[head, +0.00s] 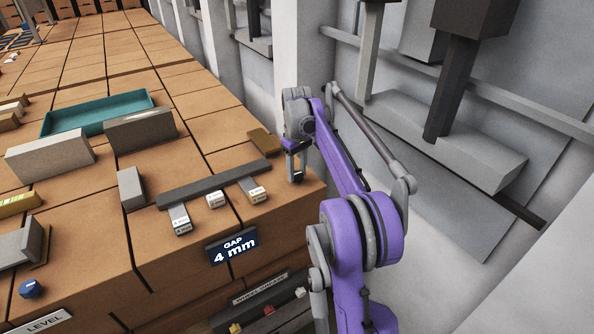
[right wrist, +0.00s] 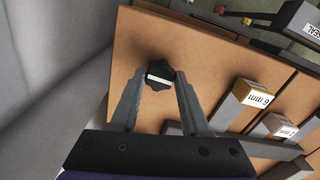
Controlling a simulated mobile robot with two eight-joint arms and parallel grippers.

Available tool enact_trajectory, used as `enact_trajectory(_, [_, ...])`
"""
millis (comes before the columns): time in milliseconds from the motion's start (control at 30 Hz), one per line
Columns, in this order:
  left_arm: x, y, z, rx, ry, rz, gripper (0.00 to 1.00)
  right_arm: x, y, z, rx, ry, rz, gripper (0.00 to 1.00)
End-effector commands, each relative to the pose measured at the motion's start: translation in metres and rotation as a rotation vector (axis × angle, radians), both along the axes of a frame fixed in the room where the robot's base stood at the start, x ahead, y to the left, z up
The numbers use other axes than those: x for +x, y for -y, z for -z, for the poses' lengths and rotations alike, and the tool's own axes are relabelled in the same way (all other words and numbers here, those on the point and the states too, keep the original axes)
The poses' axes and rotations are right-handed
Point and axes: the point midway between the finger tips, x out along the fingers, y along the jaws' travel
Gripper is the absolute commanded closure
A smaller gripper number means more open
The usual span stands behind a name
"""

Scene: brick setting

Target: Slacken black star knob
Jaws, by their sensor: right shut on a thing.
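The black star knob (right wrist: 158,73) shows in the right wrist view, with a white bar across its middle, on the brown block surface. The fingers of my right gripper (right wrist: 158,82) lie on either side of it, shut on it. In the head view my right gripper (head: 296,170) points down at the right front corner of the brick-like bench; the knob is mostly hidden there. My left gripper is in neither view.
A dark bar (head: 205,187) with several small labelled blocks (head: 258,193) lies left of my gripper. A teal tray (head: 97,113) and grey blocks stand farther left. A grey wall and machinery are close on the right.

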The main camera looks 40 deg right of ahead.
Motion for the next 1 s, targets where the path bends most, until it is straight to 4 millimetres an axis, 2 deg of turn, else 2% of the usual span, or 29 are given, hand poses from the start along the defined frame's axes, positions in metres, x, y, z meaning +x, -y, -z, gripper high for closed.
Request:
enact_trajectory(500, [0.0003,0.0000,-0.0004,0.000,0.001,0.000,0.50,0.0007,0.0003,-0.0011,-0.001,0.003,-0.017,1.00])
enact_trajectory(533, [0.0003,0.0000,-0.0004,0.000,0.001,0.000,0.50,0.0007,0.0003,-0.0011,-0.001,0.003,-0.017,0.49])
enact_trajectory(667, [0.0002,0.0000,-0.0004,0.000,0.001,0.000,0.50,0.0005,0.0003,-0.0009,-0.001,0.002,-0.017,0.25])
enact_trajectory(1000, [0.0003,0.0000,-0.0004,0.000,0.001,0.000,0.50,0.0003,0.0001,-0.0023,0.000,0.001,-0.016,0.24])
